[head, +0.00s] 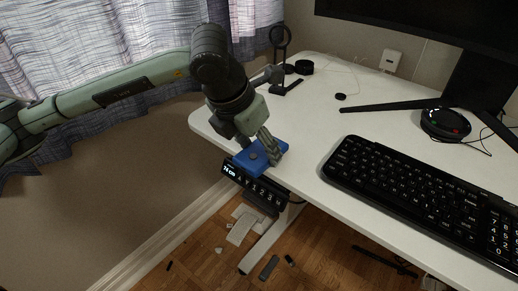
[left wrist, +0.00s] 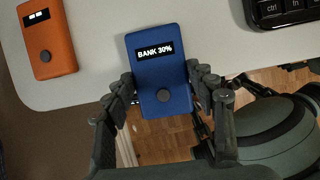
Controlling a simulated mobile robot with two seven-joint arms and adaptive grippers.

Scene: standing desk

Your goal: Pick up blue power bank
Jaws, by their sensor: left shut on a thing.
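The blue power bank (head: 247,164) is at the left front corner of the white desk, partly past its edge. In the left wrist view the power bank (left wrist: 161,75) shows a lit display reading "BANK 30%" and a round dark button. My left gripper (head: 264,152) comes down over it from above. In the left wrist view the left gripper's fingers (left wrist: 163,88) press on both long sides of the power bank, near its button end. I cannot tell whether it touches the desk top. My right gripper is not in view.
An orange power bank (left wrist: 48,48) lies on the desk to the left in the wrist view. A black keyboard (head: 420,190) and a monitor stand (head: 470,85) occupy the right side. The desk's height panel (head: 255,185) hangs below the edge. The desk's middle is clear.

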